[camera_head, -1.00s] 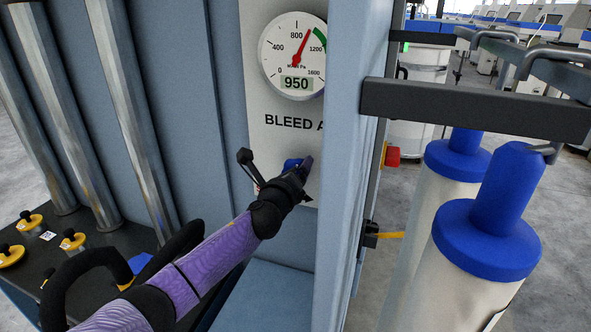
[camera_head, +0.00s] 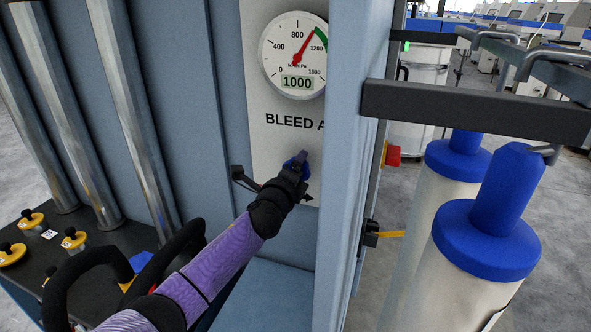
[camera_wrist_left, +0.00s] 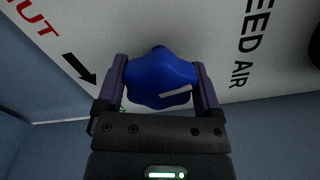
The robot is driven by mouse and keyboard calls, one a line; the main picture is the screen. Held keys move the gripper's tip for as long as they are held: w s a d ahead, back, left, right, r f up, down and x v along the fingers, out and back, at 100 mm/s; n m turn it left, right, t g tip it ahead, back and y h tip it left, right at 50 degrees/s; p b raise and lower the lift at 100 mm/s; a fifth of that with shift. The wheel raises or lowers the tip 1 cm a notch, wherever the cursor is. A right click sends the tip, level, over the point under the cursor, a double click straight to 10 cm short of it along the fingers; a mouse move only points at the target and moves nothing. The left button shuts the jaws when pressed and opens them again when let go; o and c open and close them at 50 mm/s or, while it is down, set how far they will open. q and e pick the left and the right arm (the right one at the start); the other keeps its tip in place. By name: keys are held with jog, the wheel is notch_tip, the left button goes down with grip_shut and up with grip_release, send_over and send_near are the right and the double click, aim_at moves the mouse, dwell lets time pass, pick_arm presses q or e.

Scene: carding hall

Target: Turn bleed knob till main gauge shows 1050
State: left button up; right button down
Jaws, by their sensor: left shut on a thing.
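The main gauge (camera_head: 293,56) is a round white dial with a red needle and a green band. Its digital window (camera_head: 297,83) reads 1000. The blue bleed knob (camera_wrist_left: 161,78) is lobed and carries a white mark; in the head view only a small part of it (camera_head: 291,162) shows below the "BLEED A" lettering. My left gripper (camera_head: 296,165) reaches the panel from the lower left. In the left wrist view its two fingers (camera_wrist_left: 162,85) are closed on opposite sides of the knob. My right gripper is not in view.
A blue-grey panel edge (camera_head: 345,150) stands close to the right of the knob and hides part of the lettering. White cylinders with blue tops (camera_head: 487,235) stand further right. A black shelf with yellow-based knobs (camera_head: 75,240) lies lower left.

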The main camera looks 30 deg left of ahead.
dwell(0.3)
pick_arm(q)
jog(key=o, duration=1)
jog(key=v, duration=1)
jog(key=shift+w, duration=0.1)
